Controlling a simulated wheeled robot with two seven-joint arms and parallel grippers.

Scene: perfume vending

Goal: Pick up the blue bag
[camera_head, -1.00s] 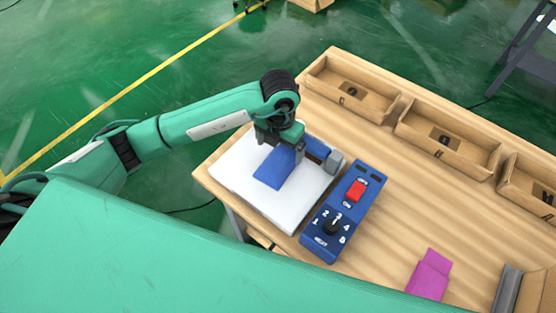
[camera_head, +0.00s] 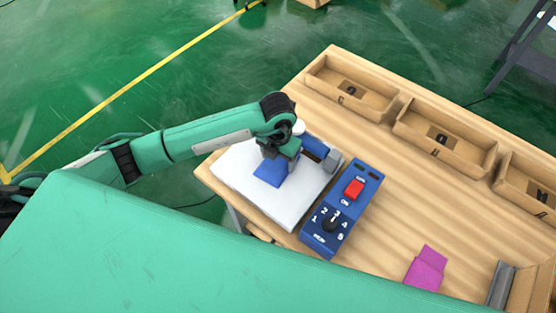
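The blue bag (camera_head: 268,174) is on the white plate (camera_head: 291,208) at the left end of the wooden table. Its upper part is hidden under my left gripper (camera_head: 279,158), which comes in from the left and points down over it. The fingertips are small and dark against the bag, so I cannot tell whether they are open or closed on it. My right gripper is not in view.
A blue control box (camera_head: 341,212) with a red switch and a dial stands right of the plate. A blue and grey mechanism (camera_head: 322,152) sits at the plate's back edge. A magenta bag (camera_head: 427,267) lies farther right. Wooden bins (camera_head: 347,88) line the back.

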